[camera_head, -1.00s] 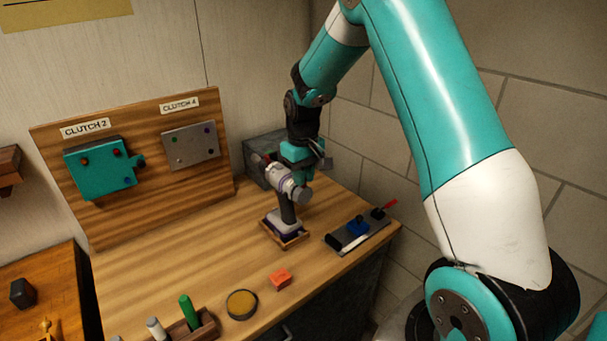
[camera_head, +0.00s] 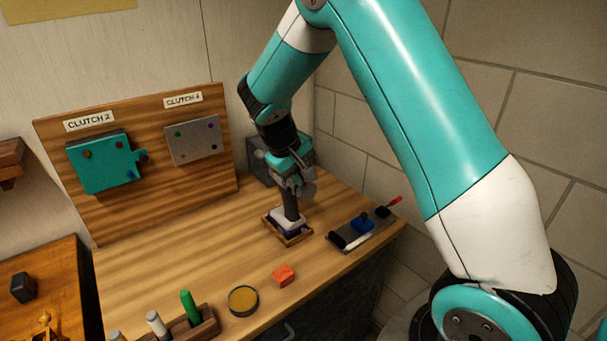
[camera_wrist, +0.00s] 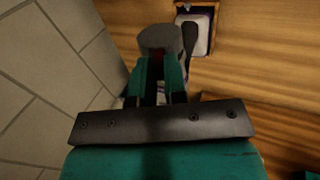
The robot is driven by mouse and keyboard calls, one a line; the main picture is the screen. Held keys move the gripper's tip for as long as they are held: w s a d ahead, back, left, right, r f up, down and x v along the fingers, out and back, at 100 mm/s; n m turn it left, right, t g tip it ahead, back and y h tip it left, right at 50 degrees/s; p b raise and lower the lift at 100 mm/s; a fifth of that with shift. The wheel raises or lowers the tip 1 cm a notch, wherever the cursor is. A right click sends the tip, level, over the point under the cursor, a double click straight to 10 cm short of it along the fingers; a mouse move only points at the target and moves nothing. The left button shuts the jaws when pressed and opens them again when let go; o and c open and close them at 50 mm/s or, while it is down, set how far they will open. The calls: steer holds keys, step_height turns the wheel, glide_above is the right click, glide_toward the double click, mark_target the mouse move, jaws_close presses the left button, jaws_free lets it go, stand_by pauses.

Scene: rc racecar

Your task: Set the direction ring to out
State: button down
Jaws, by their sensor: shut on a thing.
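The drill (camera_head: 291,207) stands upright in a small wooden holder (camera_head: 271,231) on the bench. Its dark handle and pale base show, but its upper body is mostly covered by my gripper (camera_head: 293,177). In the wrist view, my gripper's teal fingers (camera_wrist: 160,72) are closed around the drill's upper body, just behind its grey round end (camera_wrist: 160,38). The drill's base (camera_wrist: 196,36) shows at the top right there. The direction ring is not clearly visible, and neither its setting nor the exact part between the fingers can be told.
A wooden board with the CLUTCH 2 (camera_head: 100,162) and CLUTCH 4 (camera_head: 193,140) plates stands behind, left. A tray of small tools (camera_head: 352,240) lies right of the drill. An orange block (camera_head: 283,275), a round tin (camera_head: 243,300) and a marker rack (camera_head: 204,326) sit in front.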

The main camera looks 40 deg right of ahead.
steer(key=shift+a+f+h, duration=0.15)
steer(key=shift+a+h, duration=0.2)
steer(key=shift+h, duration=0.25)
steer(key=c, duration=1.2)
jaws_free()
steer(key=shift+o, duration=0.2)
steer(key=b+v, duration=0.1)
steer(key=v, duration=1.6)
steer(key=shift+a, duration=0.25)
